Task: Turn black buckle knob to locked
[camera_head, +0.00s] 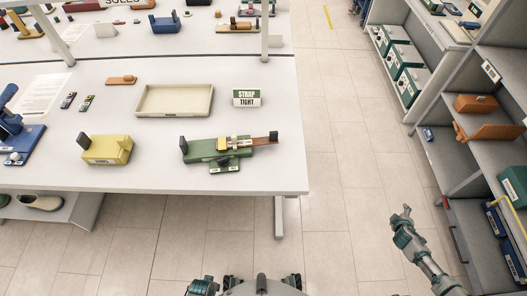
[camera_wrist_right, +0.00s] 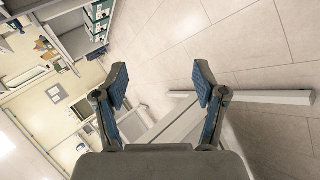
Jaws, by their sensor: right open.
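A green strap fixture (camera_head: 215,149) lies near the right front corner of the white table. A brown strap (camera_head: 262,139) with a pale metal buckle (camera_head: 237,142) runs along it. My right gripper (camera_head: 404,216) is over the floor, right of the table and well apart from the fixture. In the right wrist view it (camera_wrist_right: 161,84) is open and empty. My left gripper is not in view.
A yellow fixture (camera_head: 106,149), a beige tray (camera_head: 139,101) and a STRAP TIGHT sign (camera_head: 246,97) are also on the table (camera_head: 190,69). The floor between table and shelves is clear.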

